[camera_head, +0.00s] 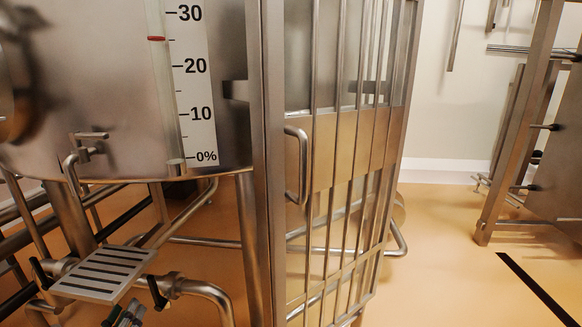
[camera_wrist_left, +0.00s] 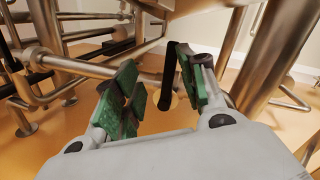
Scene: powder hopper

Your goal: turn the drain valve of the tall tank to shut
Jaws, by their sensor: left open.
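The tall tank (camera_head: 110,110) stands at the left of the head view, with pipes below it. A black lever (camera_head: 156,291), which looks like the drain valve handle, sits on a pipe beneath it. In the left wrist view a black lever (camera_wrist_left: 169,76) hangs roughly upright between the fingertips, nearer the right finger. My left gripper (camera_head: 128,315) shows at the bottom edge of the head view, beside the lever. It is open, with green pads (camera_wrist_left: 150,92) apart. I cannot tell whether a pad touches the lever. My right gripper is in neither view.
A slotted metal step (camera_head: 103,272) lies just above the gripper in the head view. Steel pipes (camera_head: 205,292) and tank legs (camera_head: 250,245) crowd the area. A barred gate (camera_head: 345,150) with a handle stands right of the tank. Orange floor (camera_head: 440,260) is open farther right.

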